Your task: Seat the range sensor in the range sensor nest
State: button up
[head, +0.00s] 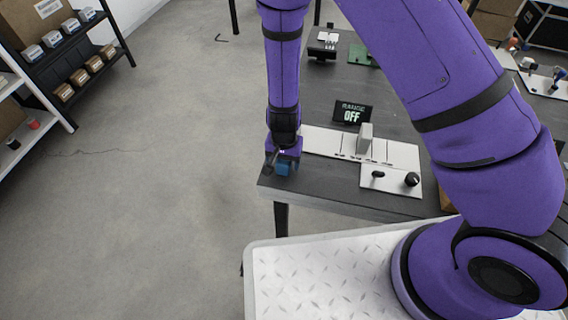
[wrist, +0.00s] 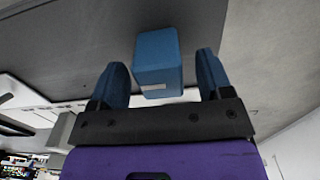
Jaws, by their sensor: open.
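A blue box with a small pale strip, which looks like the range sensor (wrist: 158,60), stands between the two blue fingers of my open gripper (wrist: 161,72) in the wrist view. A gap shows on its right, and a narrower one on its left. In the head view my gripper (head: 283,160) is low at the table's near left corner, left of the white panel (head: 405,157). Blue shows there, but I cannot separate box from fingers. A dark display (head: 352,113) reads "RANGE OFF". The range sensor nest cannot be told apart with certainty.
The white panel carries a grey upright block (head: 365,137), dark slots and a black knob (head: 412,179). A green board (head: 364,56) lies farther back on the dark table (head: 335,90). Shelves (head: 75,55) stand at far left. The floor between is clear.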

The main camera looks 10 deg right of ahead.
jog(key=shift+f, duration=0.4)
jog(key=c, duration=1)
